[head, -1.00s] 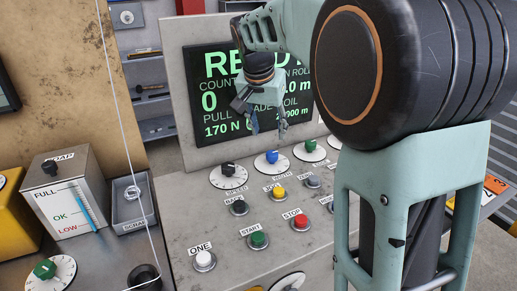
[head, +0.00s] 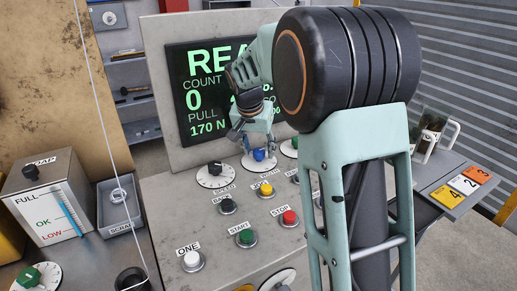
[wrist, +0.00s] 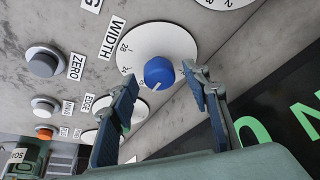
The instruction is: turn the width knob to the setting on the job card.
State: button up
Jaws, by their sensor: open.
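The blue width knob (wrist: 159,73) sits on a white dial with a printed scale, beside the word WIDTH, in the wrist view. A pale pointer line on the knob faces the bottom of that picture; 28 and 24 are readable at the dial's left. My gripper (wrist: 160,80) is open, with one fingertip on each side of the knob; I cannot tell whether either touches it. In the head view the blue knob (head: 258,155) shows under my gripper (head: 258,143), partly covered. I cannot make out a job card with a width setting.
A black speed knob (head: 214,168) stands left of the blue one. Green start (head: 245,237), red stop (head: 290,217) and yellow (head: 266,189) buttons sit nearer. The screen (head: 205,75) rises behind, partly hidden by my arm. Numbered cards (head: 463,185) lie at the right.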

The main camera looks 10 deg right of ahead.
jog(key=shift+c, duration=0.4)
jog(key=c, duration=1.1)
jog(key=shift+d+n, duration=0.1)
jog(key=shift+n, duration=0.2)
jog(key=n+y+p, duration=0.1)
jog(key=n, duration=0.2)
jog(key=shift+d+r+t, duration=0.1)
jog(key=shift+d+t, duration=0.05)
jog(key=shift+t, duration=0.15)
jog(key=shift+n+y+p, duration=0.5)
jog(key=shift+n+y, duration=0.6)
jog(key=shift+n, duration=1.5)
jog(key=o, duration=1.2)
